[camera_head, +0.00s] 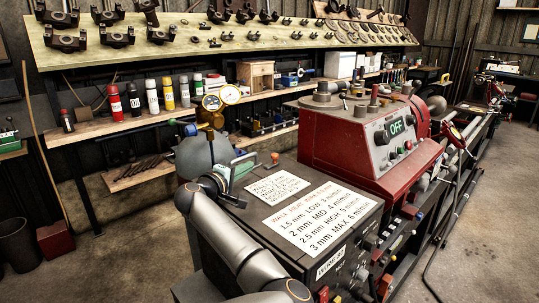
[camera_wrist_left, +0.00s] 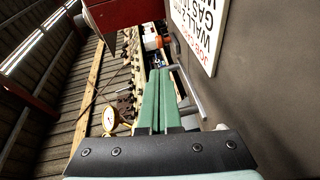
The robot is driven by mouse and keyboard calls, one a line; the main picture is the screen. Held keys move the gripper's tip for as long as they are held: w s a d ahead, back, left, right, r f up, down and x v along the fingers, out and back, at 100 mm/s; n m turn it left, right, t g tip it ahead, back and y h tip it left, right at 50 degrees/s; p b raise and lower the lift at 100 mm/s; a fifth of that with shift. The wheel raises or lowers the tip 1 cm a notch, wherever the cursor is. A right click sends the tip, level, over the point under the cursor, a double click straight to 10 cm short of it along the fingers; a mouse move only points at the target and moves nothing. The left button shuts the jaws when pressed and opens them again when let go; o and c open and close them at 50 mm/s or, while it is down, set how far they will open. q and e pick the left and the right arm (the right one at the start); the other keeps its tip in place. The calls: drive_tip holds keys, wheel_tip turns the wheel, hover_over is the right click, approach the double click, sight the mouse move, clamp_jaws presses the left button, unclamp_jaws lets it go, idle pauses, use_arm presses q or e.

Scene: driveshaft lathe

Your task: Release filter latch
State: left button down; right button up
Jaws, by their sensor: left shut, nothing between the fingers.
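My left gripper (camera_head: 243,160) is at the far left corner of the dark grey machine box (camera_head: 335,250). In the left wrist view its green fingers (camera_wrist_left: 159,76) are together, with nothing between them. A bent metal bar (camera_wrist_left: 188,92) stands out from the box face close beside the fingers; it may be the filter latch, but I cannot tell. Whether the fingers touch it is unclear. A small orange-red knob (camera_head: 275,157) sits on the box just beyond the gripper; an orange and white part (camera_wrist_left: 153,42) shows past the fingertips. My right gripper is out of view.
A red control unit (camera_head: 345,150) with an OFF display stands behind the box. Printed signs (camera_head: 325,215) lie on the box top. A shelf (camera_head: 120,127) with spray cans runs along the wall.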

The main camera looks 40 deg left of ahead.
sight(274, 154)
use_arm(q)
drive_tip(key=shift+r, duration=0.1)
idle(0.3)
drive_tip(key=shift+p+x, duration=0.5)
drive_tip(key=shift+x, duration=4.55)
drive_tip(key=w+b, duration=0.1)
drive_tip(key=w, duration=0.1)
drive_tip(key=shift+w+d+b, duration=0.15)
drive_tip(key=shift+w+b, duration=0.2)
drive_tip(key=shift+w, duration=0.4)
drive_tip(key=shift+d, duration=0.1)
